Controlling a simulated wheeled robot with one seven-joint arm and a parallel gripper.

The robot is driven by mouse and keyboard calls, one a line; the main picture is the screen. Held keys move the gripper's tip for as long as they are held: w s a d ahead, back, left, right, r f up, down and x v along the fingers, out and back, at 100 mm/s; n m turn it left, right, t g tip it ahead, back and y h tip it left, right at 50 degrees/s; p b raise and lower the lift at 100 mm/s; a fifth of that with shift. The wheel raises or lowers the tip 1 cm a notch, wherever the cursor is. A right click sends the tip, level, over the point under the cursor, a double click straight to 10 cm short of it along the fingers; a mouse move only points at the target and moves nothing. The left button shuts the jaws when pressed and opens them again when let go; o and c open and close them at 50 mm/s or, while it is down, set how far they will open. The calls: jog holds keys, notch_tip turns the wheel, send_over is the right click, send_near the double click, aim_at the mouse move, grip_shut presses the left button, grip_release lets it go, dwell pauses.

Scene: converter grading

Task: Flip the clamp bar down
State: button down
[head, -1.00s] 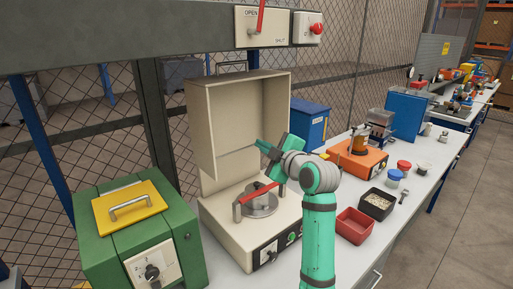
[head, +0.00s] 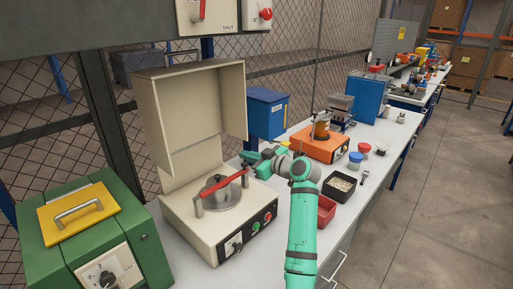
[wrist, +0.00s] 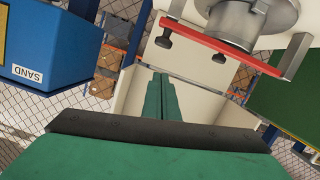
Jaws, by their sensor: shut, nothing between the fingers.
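The red clamp bar (head: 222,186) lies roughly level across the top of a round grey metal pot (head: 216,200) in the open beige machine (head: 190,225). A grey post holds its left end. In the wrist view, the bar (wrist: 222,45) crosses beside the pot's knob (wrist: 240,18), with dark stubs under it; whether it touches the lid I cannot tell. My teal gripper (head: 246,157) is just behind and right of the bar's right end, apart from it. In the wrist view its fingers (wrist: 160,78) are together and empty, pointing towards the beige lid.
The beige lid (head: 190,115) stands open behind the pot. A green machine (head: 85,240) is at left. A blue sand bin (head: 266,112), an orange machine (head: 320,145), a black tray (head: 341,188) and a red tray (head: 326,210) are on the right of the bench.

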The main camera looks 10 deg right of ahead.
jog(key=shift+w+d+f+m, duration=0.1)
jog(key=shift+d+f+m, duration=0.2)
jog(key=shift+f, duration=0.55)
jog(key=shift+w+d+f+m, duration=0.15)
jog(key=shift+f+m, duration=0.2)
jog(key=shift+f, duration=0.45)
jog(key=shift+w+d+f+m, duration=0.1)
jog(key=shift+f+m, duration=0.25)
jog(key=shift+f, duration=0.7)
jog(key=shift+r, duration=0.1)
notch_tip(320, 180, up, 5)
send_over(246, 165)
jog(key=s, duration=0.1)
jog(key=v, duration=1.1)
jog(key=shift+d+r, duration=0.15)
jog(key=shift+d, duration=0.35)
jog(key=shift+w, duration=0.1)
